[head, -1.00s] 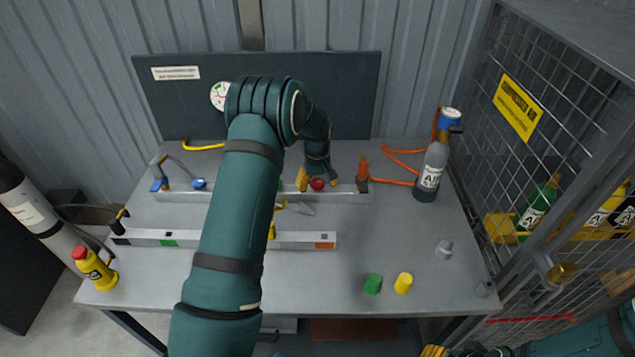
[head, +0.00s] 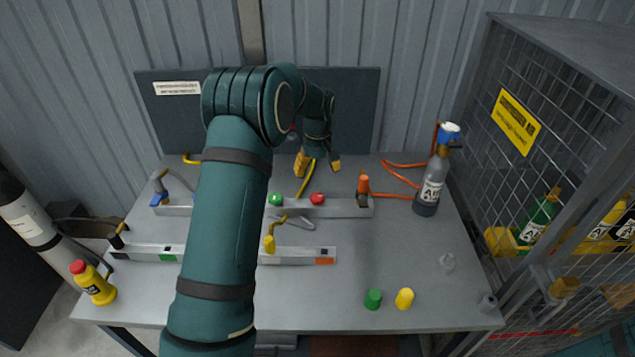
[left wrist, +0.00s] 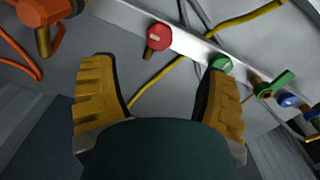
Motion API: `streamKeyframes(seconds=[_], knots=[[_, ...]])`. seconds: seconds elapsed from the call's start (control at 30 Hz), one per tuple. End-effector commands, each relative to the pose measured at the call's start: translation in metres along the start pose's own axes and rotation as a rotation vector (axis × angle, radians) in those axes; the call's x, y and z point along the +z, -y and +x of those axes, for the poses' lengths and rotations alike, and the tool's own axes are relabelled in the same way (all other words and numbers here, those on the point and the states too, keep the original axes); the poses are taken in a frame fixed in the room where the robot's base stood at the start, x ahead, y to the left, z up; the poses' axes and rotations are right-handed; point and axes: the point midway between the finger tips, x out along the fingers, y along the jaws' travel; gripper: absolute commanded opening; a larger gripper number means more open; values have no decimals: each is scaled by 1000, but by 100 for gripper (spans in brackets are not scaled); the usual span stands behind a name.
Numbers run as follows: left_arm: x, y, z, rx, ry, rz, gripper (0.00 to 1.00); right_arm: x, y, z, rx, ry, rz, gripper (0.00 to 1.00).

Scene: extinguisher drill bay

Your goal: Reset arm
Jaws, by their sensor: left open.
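My left gripper (head: 318,166) is open and empty above the back of the bench. It is behind the rear grey rail, which carries a green knob (head: 275,199), a red knob (head: 317,199) and an orange-topped fitting (head: 363,186). In the left wrist view the open yellow fingers (left wrist: 160,95) have nothing between them but a yellow hose behind. The red knob (left wrist: 158,37) and green knob (left wrist: 220,64) sit beyond the fingertips, apart from them. My left arm hides part of both rails. My right gripper is not in view.
An AIR bottle (head: 431,185) stands at the bench's right with an orange hose. Green (head: 373,299) and yellow (head: 404,298) caps stand at the front right. A yellow bottle (head: 93,284) is at the left front corner. A mesh cage (head: 520,150) bounds the right side.

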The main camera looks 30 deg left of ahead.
Motion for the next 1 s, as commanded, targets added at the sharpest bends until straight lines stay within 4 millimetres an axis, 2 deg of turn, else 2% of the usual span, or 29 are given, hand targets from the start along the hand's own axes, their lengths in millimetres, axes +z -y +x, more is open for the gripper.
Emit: streamKeyframes(seconds=[0.2, 0.77, 0.87, 1.0], knots=[[0, 0, -13, -1, 1, -1, 74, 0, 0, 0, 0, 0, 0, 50], [0, 0, -16, -1, 2, 0, 74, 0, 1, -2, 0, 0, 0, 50], [0, 0, -29, -1, 2, 0, 74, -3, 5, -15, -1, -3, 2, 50], [0, 0, -64, 0, 1, 0, 74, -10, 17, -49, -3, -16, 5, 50]])
